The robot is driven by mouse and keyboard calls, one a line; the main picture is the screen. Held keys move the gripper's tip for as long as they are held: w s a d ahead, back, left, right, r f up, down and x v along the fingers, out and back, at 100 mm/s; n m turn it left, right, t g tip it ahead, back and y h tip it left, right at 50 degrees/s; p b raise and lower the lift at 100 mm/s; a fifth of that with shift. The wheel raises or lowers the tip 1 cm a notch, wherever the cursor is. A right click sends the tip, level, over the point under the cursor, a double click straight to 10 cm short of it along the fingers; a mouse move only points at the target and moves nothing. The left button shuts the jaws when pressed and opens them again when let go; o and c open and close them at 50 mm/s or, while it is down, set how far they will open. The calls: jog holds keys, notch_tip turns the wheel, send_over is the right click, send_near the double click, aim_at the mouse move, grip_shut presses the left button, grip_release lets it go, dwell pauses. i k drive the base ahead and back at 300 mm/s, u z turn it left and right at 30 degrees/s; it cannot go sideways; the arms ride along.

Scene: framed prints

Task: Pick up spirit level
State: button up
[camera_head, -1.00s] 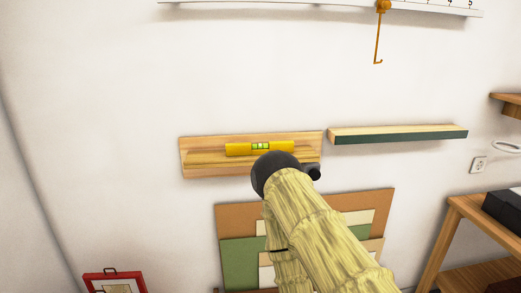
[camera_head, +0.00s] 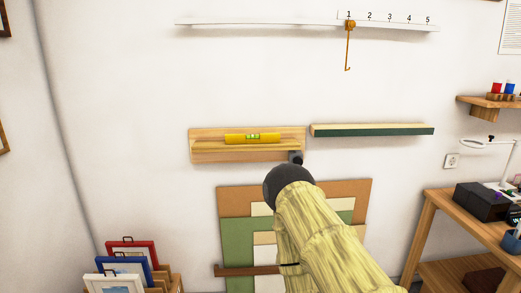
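The yellow spirit level (camera_head: 267,138) with a green vial lies along a wooden wall shelf (camera_head: 205,153) in the middle of the head view. My arm reaches up from the bottom right toward the shelf. Its dark rounded end sits just below the shelf's right part. A small dark part of my gripper (camera_head: 296,157) shows at the shelf's lower right edge, below and right of the level. The fingers are mostly hidden behind the arm, so their opening cannot be seen. The level appears apart from the gripper.
A green-fronted ledge (camera_head: 372,131) is right of the shelf. A rail with an orange hook (camera_head: 348,46) hangs above. Coloured boards (camera_head: 236,240) lean below, partly behind my arm. Framed prints (camera_head: 130,262) stand lower left. A wooden table (camera_head: 440,212) stands right.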

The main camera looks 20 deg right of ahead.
aim_at(272, 138)
jog(key=u, duration=0.2)
jog(key=k, duration=0.25)
jog(key=z, duration=1.45)
jog(key=i, duration=1.7)
jog(key=u, duration=0.4)
